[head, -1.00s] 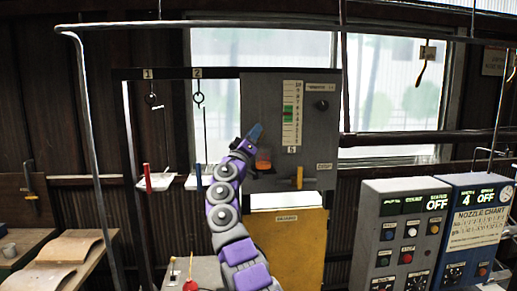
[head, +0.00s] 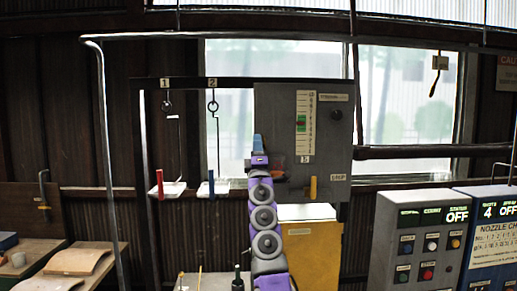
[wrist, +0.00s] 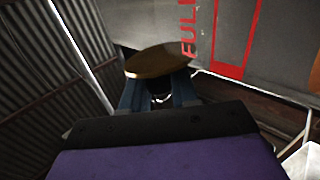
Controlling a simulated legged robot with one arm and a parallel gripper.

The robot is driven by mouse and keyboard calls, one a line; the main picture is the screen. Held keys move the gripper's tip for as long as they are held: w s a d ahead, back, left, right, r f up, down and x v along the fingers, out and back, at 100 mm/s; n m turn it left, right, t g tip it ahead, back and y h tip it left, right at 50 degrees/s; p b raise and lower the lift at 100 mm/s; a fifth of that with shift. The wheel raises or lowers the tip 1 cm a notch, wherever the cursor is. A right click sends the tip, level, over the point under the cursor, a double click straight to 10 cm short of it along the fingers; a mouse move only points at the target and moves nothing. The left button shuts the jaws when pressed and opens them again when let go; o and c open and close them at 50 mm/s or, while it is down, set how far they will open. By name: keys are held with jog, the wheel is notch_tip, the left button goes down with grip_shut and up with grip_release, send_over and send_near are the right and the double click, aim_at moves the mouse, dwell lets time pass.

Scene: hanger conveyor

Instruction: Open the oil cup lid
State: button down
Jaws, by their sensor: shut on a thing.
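The oil cup lid (wrist: 160,62) looks like a brownish round disc in the wrist view, at the tips of my blue fingers. My gripper (wrist: 158,92) is shut on it, with one finger at each side. In the head view my gripper (head: 258,143) is at the left edge of the grey box (head: 335,130), pointing up. The oil cup's body cannot be made out clearly; my arm hides part of the box's lower left. I cannot tell whether the lid is lifted off its cup.
The box carries a scale (head: 306,125) and a yellow handle (head: 313,188). Hooks 1 and 2 hang at left above white trays (head: 212,188). A yellow cabinet (head: 312,250) stands below, control panels (head: 425,240) at right. Red FULL lettering (wrist: 187,30) shows close by.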

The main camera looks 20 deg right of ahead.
jog(key=shift+a+n+y, duration=0.1)
jog(key=shift+n+y, duration=0.3)
jog(key=shift+y, duration=0.1)
jog(key=c, duration=1.3)
grip_release()
jog(key=o, duration=0.3)
jog(key=shift+w+f, duration=0.1)
jog(key=shift+w, duration=0.1)
jog(key=shift+o, duration=0.2)
jog(key=shift+s, duration=0.1)
